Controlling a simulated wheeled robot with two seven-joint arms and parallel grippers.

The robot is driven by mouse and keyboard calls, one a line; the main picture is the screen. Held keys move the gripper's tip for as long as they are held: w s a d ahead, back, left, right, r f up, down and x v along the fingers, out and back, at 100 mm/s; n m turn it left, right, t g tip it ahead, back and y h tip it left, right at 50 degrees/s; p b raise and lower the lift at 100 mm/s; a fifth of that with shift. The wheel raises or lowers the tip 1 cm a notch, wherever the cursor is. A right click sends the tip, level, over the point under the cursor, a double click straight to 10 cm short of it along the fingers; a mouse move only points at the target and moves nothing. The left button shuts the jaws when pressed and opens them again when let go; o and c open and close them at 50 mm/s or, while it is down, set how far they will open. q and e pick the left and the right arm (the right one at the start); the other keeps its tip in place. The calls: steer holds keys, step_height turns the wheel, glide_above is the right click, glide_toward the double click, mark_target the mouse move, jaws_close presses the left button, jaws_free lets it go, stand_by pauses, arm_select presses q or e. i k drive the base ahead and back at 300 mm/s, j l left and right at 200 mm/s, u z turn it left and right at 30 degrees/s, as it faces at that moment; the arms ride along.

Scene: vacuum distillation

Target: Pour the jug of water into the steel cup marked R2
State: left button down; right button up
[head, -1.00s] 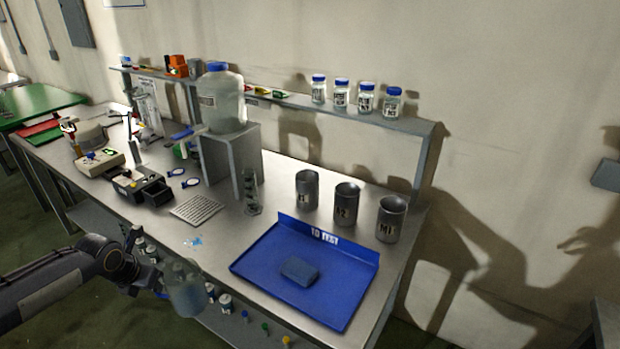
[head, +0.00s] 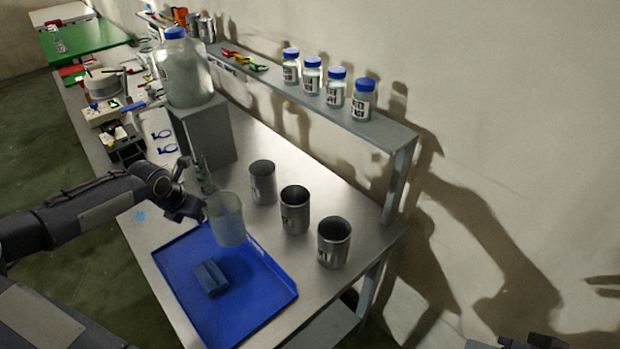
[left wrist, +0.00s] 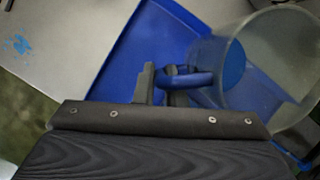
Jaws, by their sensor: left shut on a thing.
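My left gripper (head: 190,207) is shut on the handle of the clear jug (head: 226,222), which it holds above the back edge of the blue tray (head: 273,280). In the left wrist view the gripper fingers (left wrist: 160,88) are at the blue handle (left wrist: 188,79), and the wide mouth of the jug (left wrist: 285,65) shows beside it. The jug looks close to upright. The steel cup R2 (head: 295,212) is the middle of three cups, right of the jug and apart from it. Its label is hard to read now. Dark parts at the bottom right edge may be my right gripper (head: 530,342).
A steel cup (head: 262,184) stands left of R2, another (head: 334,245) right of it. A large bottle (head: 184,75) stands on a grey stand (head: 208,130). Several blue-capped jars line the shelf (head: 385,135) behind.

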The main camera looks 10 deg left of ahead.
mark_target(294, 199)
steer(key=i+l+u, duration=0.65)
steer(key=l, duration=0.25)
